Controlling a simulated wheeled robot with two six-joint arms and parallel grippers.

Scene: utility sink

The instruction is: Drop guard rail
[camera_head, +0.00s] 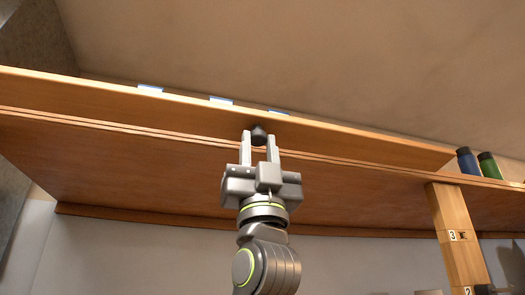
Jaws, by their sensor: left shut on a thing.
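The guard rail (140,108) is a long wooden board along the front of the high shelf, running from the left edge of the view to the right of middle. A small dark knob (258,130) sticks out from its front face. My left gripper (259,142) reaches up from below with one finger on each side of the knob and is shut on it. The fingers hide part of the knob and of the rail. My right gripper is not in view.
Behind the rail, the tops of several blue-and-white items (221,100) show. A blue bottle (468,161) and a green bottle (489,165) stand on the shelf (130,165) at the right. A wooden post (456,225) with number labels stands below them.

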